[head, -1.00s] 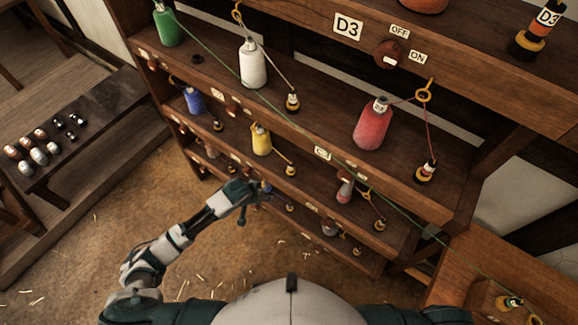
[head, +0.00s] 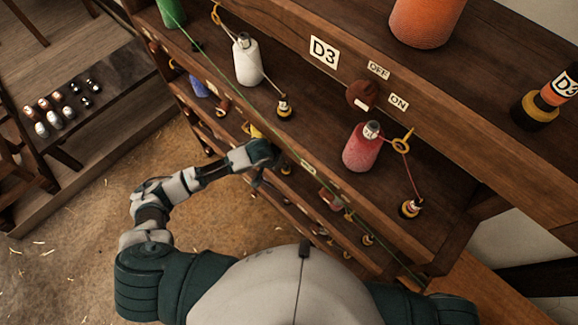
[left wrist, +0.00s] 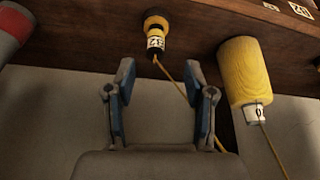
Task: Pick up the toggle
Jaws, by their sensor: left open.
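A small black-and-yellow labelled peg (left wrist: 156,34), which looks like the toggle, stands on a wooden shelf in the left wrist view. A thin yellow cord runs from it. My left gripper (left wrist: 161,82) is open and empty, its fingers pointing towards the peg with a gap between. In the head view my left gripper (head: 262,172) is at the front of the lower shelves, beside the yellow spool, which it partly hides. Similar pegs stand by other spools, such as one (head: 284,107) by the white spool. My right gripper is out of view.
A yellow spool (left wrist: 243,75) stands close to the right of the peg in the left wrist view. White (head: 246,62) and red (head: 361,148) spools with cords stand on the shelf above. A green cord (head: 215,70) crosses the rack's front. The floor (head: 85,215) at left is open.

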